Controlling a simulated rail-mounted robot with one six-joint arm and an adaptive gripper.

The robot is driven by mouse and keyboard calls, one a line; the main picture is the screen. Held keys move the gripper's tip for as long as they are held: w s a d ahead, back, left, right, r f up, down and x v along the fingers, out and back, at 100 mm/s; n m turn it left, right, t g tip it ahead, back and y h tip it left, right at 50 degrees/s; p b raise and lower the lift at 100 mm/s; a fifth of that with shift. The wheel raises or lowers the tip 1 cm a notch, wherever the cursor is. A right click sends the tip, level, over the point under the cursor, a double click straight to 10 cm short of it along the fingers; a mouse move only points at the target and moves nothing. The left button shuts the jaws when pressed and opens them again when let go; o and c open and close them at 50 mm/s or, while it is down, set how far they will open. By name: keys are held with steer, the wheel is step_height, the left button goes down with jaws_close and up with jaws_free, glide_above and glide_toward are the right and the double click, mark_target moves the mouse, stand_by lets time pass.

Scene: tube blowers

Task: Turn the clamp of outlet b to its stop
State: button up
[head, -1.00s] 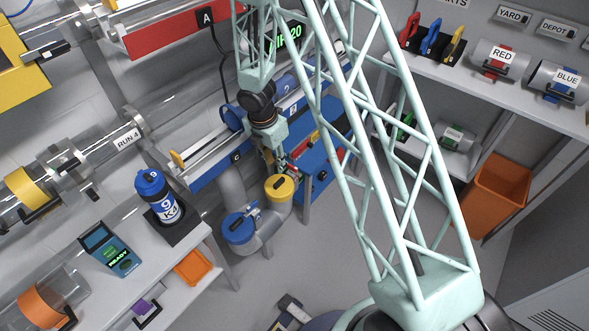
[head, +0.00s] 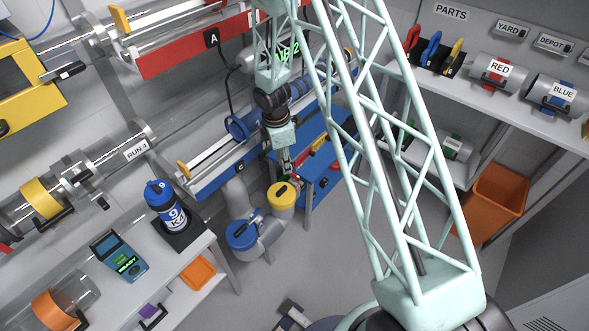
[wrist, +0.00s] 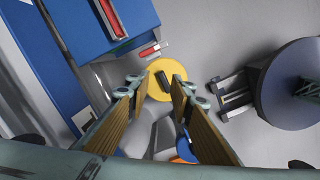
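Two capped outlet pipes stand low by the blue rail in the head view, one with a yellow cap (head: 273,196) and one with a blue cap (head: 243,236). I can read no letter b on either. A dark clamp lever lies across the yellow cap and shows in the wrist view (wrist: 163,77). My gripper (head: 287,174) is just above the yellow cap, pointing down. In the wrist view my gripper (wrist: 164,88) is open, its two fingers apart on either side of the lever. I cannot tell whether they touch it. The blue cap is mostly hidden there.
A blue bench (head: 327,160) stands right behind the yellow-capped pipe. The blue rail (head: 215,178) marked C runs close beside my wrist. A white table (head: 150,268) with a bottle and a handheld reader stands at left.

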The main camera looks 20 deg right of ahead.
mark_target(294, 175)
steer(key=w+d+r+m+y+p, duration=0.1)
steer(key=d+m+p, duration=0.4)
steer(key=m, duration=0.6)
steer(key=shift+w+r+m+p, duration=0.3)
steer(key=shift+w+r+p, duration=0.65)
steer(key=shift+w, duration=0.25)
steer(key=shift+f, duration=0.2)
steer(key=shift+f+b, duration=0.75)
steer(key=shift+f, duration=6.05)
steer(key=shift+c, duration=0.7)
jaws_close()
